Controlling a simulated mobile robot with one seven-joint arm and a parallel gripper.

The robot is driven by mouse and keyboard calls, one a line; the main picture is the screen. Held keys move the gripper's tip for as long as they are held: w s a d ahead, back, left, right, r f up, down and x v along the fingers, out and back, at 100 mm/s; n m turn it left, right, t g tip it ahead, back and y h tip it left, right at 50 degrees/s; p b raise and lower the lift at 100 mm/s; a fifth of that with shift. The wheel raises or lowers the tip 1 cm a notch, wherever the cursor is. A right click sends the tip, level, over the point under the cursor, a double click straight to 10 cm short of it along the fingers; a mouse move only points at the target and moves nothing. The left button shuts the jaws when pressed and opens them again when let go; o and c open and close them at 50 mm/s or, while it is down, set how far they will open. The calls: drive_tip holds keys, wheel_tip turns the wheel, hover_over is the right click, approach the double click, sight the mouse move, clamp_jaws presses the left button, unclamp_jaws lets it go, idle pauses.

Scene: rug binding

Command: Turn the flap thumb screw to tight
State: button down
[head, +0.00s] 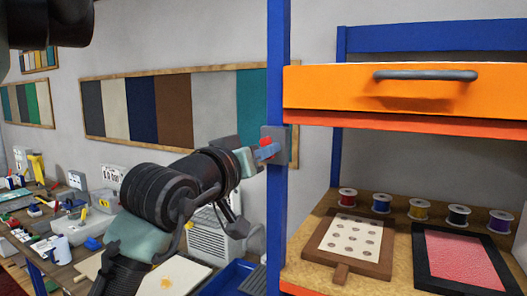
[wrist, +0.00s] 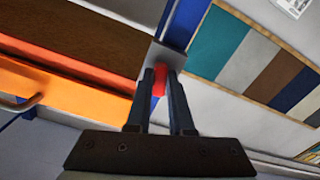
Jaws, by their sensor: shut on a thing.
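The flap thumb screw looks to be the small red knob (head: 266,142) on a grey plate (head: 279,145) fixed to the blue post. It also shows in the wrist view as a red piece (wrist: 160,80) between my fingers. My gripper (head: 268,151) reaches the plate from the left in the head view. In the wrist view my gripper (wrist: 161,84) has both fingers closed around the red knob, in front of the grey plate (wrist: 167,58). The fingers hide part of the knob. I cannot tell how tight the screw is.
The blue post (head: 278,220) stands beside the plate. An orange drawer (head: 330,92) with a grey handle is right of it. Below are several thread spools, a framed board (head: 345,245) and a red-pink panel (head: 462,258). A cluttered bench (head: 60,255) stands at left.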

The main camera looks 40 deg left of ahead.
drive_tip(key=shift+f+m+b, duration=0.1)
drive_tip(key=shift+m+b, duration=0.2)
drive_tip(key=shift+b, duration=0.15)
drive_tip(key=shift+a+m+b, duration=0.15)
drive_tip(key=shift+m+b, duration=4.45)
drive_tip(key=shift+m, duration=5.8)
drive_tip(key=c, duration=0.8)
unclamp_jaws()
drive_tip(key=shift+r, duration=0.2)
